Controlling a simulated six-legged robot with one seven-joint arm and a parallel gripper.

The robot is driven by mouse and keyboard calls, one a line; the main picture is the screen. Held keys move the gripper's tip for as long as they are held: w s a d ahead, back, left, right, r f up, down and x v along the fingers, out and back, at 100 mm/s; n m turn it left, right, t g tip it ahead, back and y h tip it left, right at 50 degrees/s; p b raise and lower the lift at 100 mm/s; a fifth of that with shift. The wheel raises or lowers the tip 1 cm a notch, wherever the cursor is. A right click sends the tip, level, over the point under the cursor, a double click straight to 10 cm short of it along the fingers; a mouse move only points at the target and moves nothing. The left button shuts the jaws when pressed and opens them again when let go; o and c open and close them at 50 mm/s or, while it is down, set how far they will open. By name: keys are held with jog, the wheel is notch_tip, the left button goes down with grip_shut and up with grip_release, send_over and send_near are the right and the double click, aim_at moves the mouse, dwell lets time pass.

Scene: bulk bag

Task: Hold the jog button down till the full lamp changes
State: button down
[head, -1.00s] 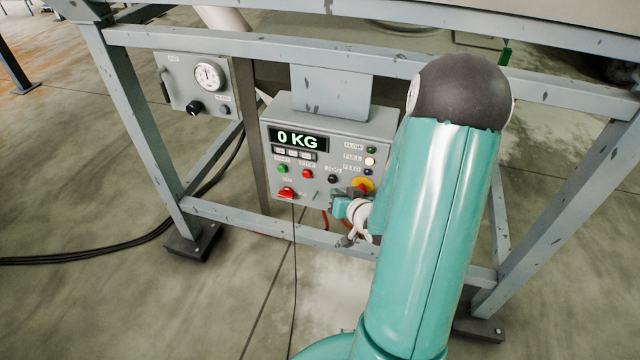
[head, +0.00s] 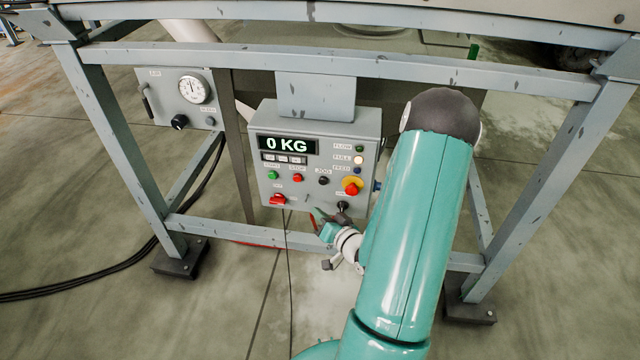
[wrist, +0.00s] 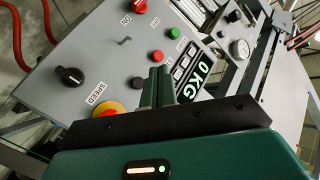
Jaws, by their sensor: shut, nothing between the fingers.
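The grey control box (head: 262,165) hangs on the frame, its display (head: 287,145) reading 0 KG. The jog button (head: 323,181) is a small black button right of the red stop button; in the wrist view it is the dark button (wrist: 137,83) just left of my fingers. The full lamp (head: 358,160) is pale yellow-white, between the green flow lamp (head: 360,149) and the blue feed lamp (head: 357,170). My gripper (head: 316,213) is shut and empty, near the box's lower edge, below the jog button. It also shows in the wrist view (wrist: 160,74). Contact with the box cannot be told.
A yellow and red emergency stop (head: 352,186) sits right of the jog button, with a black speed knob (head: 343,206) below it. A red switch (head: 278,199) is at lower left. Steel frame bars (head: 230,232) run around the box. A gauge panel (head: 170,100) stands to the left.

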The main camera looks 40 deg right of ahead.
aim_at(323, 181)
jog(key=w+d, duration=0.5)
jog(key=d, duration=0.1)
jog(key=shift+w+d, duration=0.25)
jog(key=shift+d, duration=0.15)
jog(key=shift+w+d, duration=0.1)
dwell(2.0)
jog(key=shift+w+d, duration=0.15)
jog(key=shift+d, duration=0.1)
jog(key=shift+w+d, duration=0.3)
jog(key=shift+d, duration=0.1)
dwell(4.2)
